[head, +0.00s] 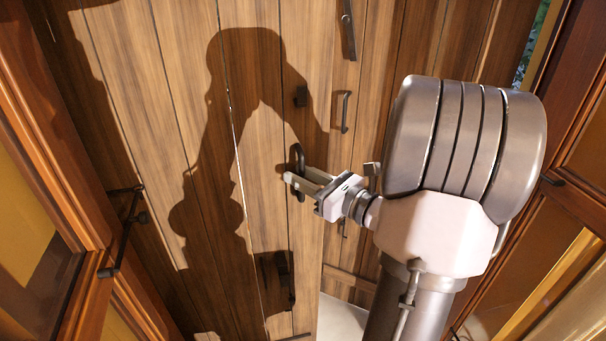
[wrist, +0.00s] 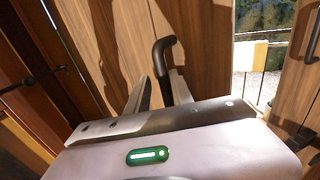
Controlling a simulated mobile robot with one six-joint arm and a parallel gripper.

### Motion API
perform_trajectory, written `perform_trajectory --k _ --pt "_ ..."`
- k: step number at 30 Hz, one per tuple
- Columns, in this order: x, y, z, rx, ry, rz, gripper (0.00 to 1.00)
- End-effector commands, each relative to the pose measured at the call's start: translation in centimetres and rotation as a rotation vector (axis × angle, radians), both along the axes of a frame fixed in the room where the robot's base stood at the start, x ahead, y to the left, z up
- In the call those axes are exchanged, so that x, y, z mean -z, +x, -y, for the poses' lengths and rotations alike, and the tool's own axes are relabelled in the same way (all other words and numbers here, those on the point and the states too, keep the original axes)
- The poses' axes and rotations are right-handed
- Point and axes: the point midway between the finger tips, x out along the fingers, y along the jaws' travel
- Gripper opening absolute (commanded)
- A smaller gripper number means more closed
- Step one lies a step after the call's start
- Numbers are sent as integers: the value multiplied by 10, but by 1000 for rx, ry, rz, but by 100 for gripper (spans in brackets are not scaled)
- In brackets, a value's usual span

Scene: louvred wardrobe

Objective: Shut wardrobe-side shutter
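A tall brown plank shutter (head: 265,215) fills the left and middle of the head view. Its free edge appears to stand away from the planks to the right, with pale floor showing at the bottom. A dark bar handle (head: 298,152) is near that edge; it also shows in the wrist view (wrist: 163,52). My gripper (head: 299,178) is at this handle, with its two pale fingers apart, one on each side of the bar. In the wrist view the bar runs down between the fingers (wrist: 161,92). Contact with the bar is unclear.
A louvred or panelled brown door (head: 45,150) with a dark handle (head: 127,230) stands at left. Another panelled door (head: 575,200) is at right. More planks with dark handles (head: 346,112) are behind. A bright gap (wrist: 262,55) shows greenery.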

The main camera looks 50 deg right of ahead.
Motion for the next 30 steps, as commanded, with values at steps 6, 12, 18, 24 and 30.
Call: perform_trajectory --k 6,12,18,24,30 --pt "-1 0 1 3 0 2 35" --pt "-1 -7 3 6 0 2 35" --pt "-3 -49 6 11 1 2 35" --pt "-3 -108 7 12 2 2 35" --pt "-2 -155 8 8 2 2 35"
